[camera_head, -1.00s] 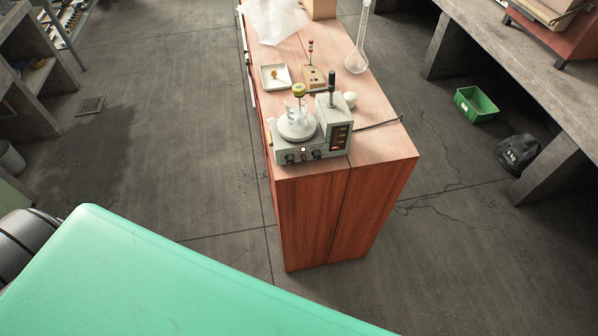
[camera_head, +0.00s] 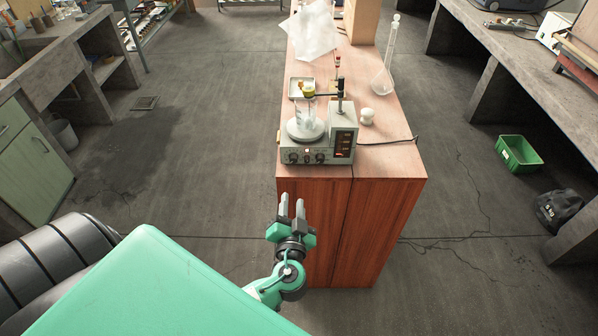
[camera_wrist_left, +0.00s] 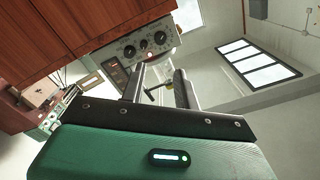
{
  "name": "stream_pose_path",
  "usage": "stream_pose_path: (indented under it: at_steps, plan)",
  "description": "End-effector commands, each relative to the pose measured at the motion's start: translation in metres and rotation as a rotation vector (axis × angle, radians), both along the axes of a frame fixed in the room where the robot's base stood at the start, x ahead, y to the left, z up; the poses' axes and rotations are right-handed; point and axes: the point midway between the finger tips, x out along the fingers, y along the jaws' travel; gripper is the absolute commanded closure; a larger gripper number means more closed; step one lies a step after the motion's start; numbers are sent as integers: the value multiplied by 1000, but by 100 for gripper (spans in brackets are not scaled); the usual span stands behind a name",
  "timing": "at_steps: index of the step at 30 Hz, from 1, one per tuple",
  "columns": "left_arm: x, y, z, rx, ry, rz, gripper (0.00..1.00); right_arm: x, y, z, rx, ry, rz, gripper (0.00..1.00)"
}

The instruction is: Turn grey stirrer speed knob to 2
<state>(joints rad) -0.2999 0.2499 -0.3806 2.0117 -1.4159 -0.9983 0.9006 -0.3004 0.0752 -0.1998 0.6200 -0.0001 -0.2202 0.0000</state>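The stirrer (camera_head: 342,130) stands at the near end of the wooden cabinet top, with a round plate and a glass vessel (camera_head: 306,112) on it. Its front panel has small dark knobs (camera_head: 306,158) along the lower left and a lit display at the right. In the left wrist view the panel (camera_wrist_left: 140,48) shows tilted, with round dials beyond the fingertips. The knob settings are too small to read, and I cannot tell which knob is grey. My left gripper (camera_head: 291,203) is open and empty, below and in front of the panel, apart from it. My right gripper is out of view.
The cabinet (camera_head: 375,225) has a red-brown front close to my left gripper. A white tray (camera_head: 301,88), a flask (camera_head: 383,82) and a small white pot (camera_head: 367,116) stand behind or beside the stirrer. A cable (camera_head: 390,142) runs right. Floor is free left of the cabinet.

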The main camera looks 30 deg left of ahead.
Motion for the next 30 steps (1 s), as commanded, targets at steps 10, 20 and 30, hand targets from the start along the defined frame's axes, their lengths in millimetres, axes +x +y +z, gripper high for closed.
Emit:
stream_pose_path:
  at_steps: [10, 20, 30]
  plan:
    - [47, 29, 7, 3, -4, 2, 69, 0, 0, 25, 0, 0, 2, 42]
    - [100, 61, 4, 3, -1, 1, 69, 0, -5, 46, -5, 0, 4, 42]
    - [117, 71, 1, -1, -1, 0, 69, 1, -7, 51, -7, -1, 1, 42]
